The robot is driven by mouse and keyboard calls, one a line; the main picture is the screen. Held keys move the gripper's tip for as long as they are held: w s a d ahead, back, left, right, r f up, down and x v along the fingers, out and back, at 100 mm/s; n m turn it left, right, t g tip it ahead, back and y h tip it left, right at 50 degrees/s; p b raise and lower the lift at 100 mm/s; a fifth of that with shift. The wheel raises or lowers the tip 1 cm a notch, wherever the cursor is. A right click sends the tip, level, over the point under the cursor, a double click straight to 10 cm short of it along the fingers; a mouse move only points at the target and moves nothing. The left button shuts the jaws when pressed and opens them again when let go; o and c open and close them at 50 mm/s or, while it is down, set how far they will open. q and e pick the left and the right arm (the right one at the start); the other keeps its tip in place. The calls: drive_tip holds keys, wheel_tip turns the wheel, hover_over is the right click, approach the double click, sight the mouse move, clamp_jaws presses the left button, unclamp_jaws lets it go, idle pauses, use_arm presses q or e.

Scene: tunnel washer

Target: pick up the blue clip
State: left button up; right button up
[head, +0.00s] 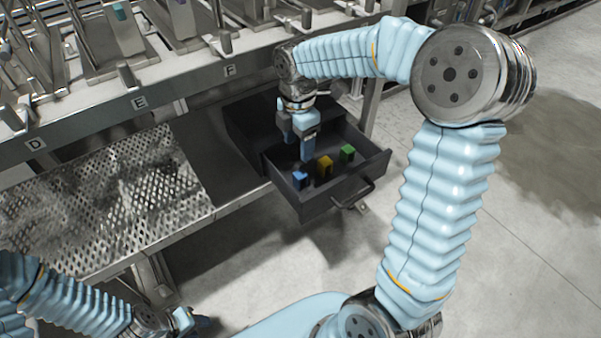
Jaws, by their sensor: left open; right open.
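The blue clip (300,179) stands in the open dark drawer (318,204), near its front left corner in the head view. My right gripper (298,147) reaches down over the drawer with its blue fingers apart and empty. Its fingertips are just behind the blue clip in the picture; I cannot tell how far above the drawer floor they are. My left gripper (193,322) is low at the bottom left of the view, away from the drawer, and only partly clear to see.
A yellow clip (324,167) and a green clip (347,154) stand in a row to the right of the blue one. The drawer handle (352,194) sticks out in front. A perforated metal shelf (105,200) lies left, and the labelled rail (140,102) runs behind.

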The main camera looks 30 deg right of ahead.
hover_over(300, 174)
drive_tip(key=f, duration=0.5)
drive_tip(key=shift+w+f, duration=0.3)
drive_tip(key=shift+w, duration=0.05)
drive_tip(key=f, duration=0.5)
drive_tip(key=shift+s+d+f+b, duration=0.1)
drive_tip(key=shift+s+f+b, duration=0.05)
drive_tip(key=shift+s+b, duration=0.2)
drive_tip(key=shift+c, duration=0.2)
drive_tip(key=c, duration=1)
